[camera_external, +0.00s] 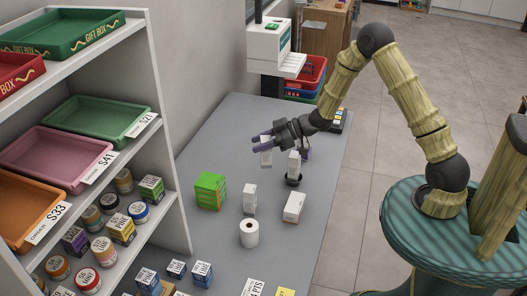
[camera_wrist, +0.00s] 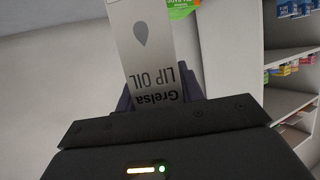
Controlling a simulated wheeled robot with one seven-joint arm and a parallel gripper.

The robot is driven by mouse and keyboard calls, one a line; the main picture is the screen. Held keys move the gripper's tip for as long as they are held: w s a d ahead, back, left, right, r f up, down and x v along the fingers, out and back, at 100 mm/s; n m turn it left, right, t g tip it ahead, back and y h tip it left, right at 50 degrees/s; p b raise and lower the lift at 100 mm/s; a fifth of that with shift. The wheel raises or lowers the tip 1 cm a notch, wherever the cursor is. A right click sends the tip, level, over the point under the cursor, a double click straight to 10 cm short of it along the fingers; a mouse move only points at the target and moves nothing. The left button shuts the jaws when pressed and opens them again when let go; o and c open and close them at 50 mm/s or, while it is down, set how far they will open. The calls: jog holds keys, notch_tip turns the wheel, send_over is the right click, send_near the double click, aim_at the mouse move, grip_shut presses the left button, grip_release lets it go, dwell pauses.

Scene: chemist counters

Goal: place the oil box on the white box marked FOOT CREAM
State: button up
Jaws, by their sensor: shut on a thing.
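My gripper (camera_external: 262,142) has purple fingers and is above the far part of the grey counter. It is shut on the oil box (camera_external: 266,159), a small white carton. In the wrist view the oil box (camera_wrist: 152,50) stands out between the fingers, with upside-down "Grelsa LIP OIL" lettering and a grey drop.
A green box (camera_external: 210,190) and a white paper roll (camera_external: 249,234) stand on the counter (camera_external: 225,150). Shelves with trays and jars rise at the left. A white machine (camera_external: 270,45) and stacked red and blue baskets (camera_external: 308,75) are at the far end.

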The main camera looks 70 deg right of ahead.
jog(key=s+a+r+n+g+y, duration=0.1)
jog(key=s+a+n+y, duration=0.1)
jog(key=s+a, duration=0.2)
jog(key=s+a+r+n+g+y+p, duration=0.1)
jog(key=s+a, duration=0.3)
jog(key=s, duration=0.4)
jog(key=shift+s+r+n+g+y, duration=0.35)
jog(key=shift+r+n+g+y, duration=0.2)
jog(key=shift+r+n, duration=0.2)
jog(key=shift+f, duration=0.1)
jog(key=shift+f+p, duration=0.35)
jog(key=shift+f, duration=2.5)
jog(key=shift+f, duration=2.05)
